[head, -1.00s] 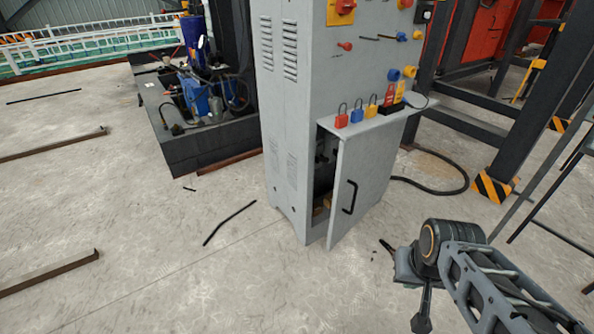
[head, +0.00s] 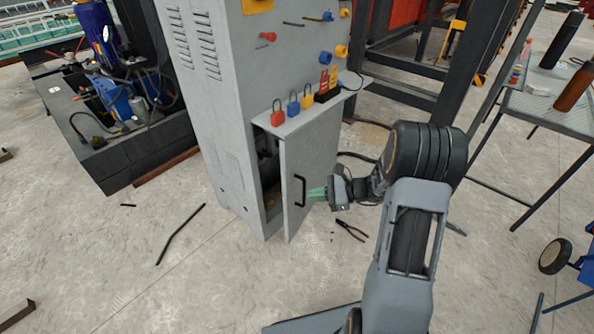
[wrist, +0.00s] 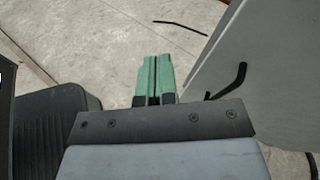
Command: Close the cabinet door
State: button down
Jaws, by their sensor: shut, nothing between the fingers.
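The grey cabinet door (head: 313,172) stands partly open on the lower front of the grey cabinet (head: 225,120), with a dark gap along its left edge. A black bar handle (head: 299,191) is on the door's outer face. My gripper (head: 313,193) is in front of the door, just right of the handle, with its green fingertips closed together and empty. In the wrist view the green fingers (wrist: 153,80) point past the door (wrist: 270,65) on the right, with the black handle (wrist: 228,82) beside them. Whether the fingertips touch the door cannot be told.
Several coloured padlocks (head: 292,104) stand on a ledge above the door. Pliers (head: 351,230) and a black rod (head: 180,233) lie on the floor. A metal table (head: 550,110) with bottles stands at right. Floor at front left is mostly clear.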

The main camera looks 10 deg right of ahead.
jog(key=w+d+f+m+t, duration=0.4)
jog(key=d+m+t, duration=0.2)
jog(key=d+m, duration=0.1)
jog(key=t+b, duration=0.1)
jog(key=b, duration=0.2)
send_near(290, 172)
jog(key=x, duration=0.7)
jog(key=shift+w+a, duration=0.15)
jog(key=shift+w, duration=0.05)
